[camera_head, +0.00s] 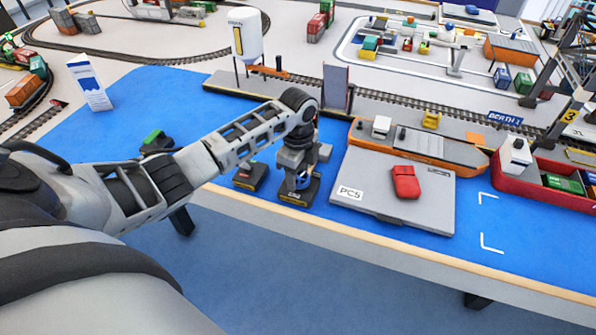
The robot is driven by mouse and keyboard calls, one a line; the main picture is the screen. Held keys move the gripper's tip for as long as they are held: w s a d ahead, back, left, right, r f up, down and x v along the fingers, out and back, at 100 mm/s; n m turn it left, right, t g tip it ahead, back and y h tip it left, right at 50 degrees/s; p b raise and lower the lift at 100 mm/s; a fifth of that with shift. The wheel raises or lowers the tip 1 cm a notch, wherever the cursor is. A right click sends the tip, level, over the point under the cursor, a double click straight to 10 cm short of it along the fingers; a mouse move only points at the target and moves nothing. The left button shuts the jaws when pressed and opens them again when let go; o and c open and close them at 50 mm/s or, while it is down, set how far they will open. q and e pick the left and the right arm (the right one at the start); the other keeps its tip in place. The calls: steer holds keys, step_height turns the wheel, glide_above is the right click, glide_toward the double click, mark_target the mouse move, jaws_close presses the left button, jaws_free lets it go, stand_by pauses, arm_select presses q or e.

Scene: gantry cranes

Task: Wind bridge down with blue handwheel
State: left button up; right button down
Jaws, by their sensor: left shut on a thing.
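My left gripper (298,183) points down over a small dark box (297,196) with a yellow label near the table's front edge. It is shut on the handwheel on top of this box; the gripper hides nearly all of the wheel, so its blue colour barely shows. A grey panel (335,88), which looks like the bridge, stands upright beside the rail track behind the gripper. My right gripper is not in view.
A grey case (380,215) marked PCS carries a red object (405,182) right of the gripper. Behind it lies an orange ship (418,143); a red ship (545,180) is farther right. A green-topped box (157,142) sits behind my forearm.

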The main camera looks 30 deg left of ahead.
arm_select(q)
steer(key=n, duration=0.4)
steer(key=shift+s+n, duration=0.1)
steer(key=shift+n, duration=0.3)
steer(key=n, duration=0.5)
steer(key=shift+d, duration=0.1)
steer(key=n, duration=0.5)
steer(key=shift+d+r+n, duration=0.1)
steer(key=shift+n, duration=0.3)
steer(key=n, duration=0.4)
steer(key=shift+n, duration=0.3)
steer(key=n, duration=0.5)
steer(key=shift+d, duration=0.15)
steer(key=n, duration=1)
steer(key=shift+w, duration=0.2)
steer(key=shift+n, duration=2.3)
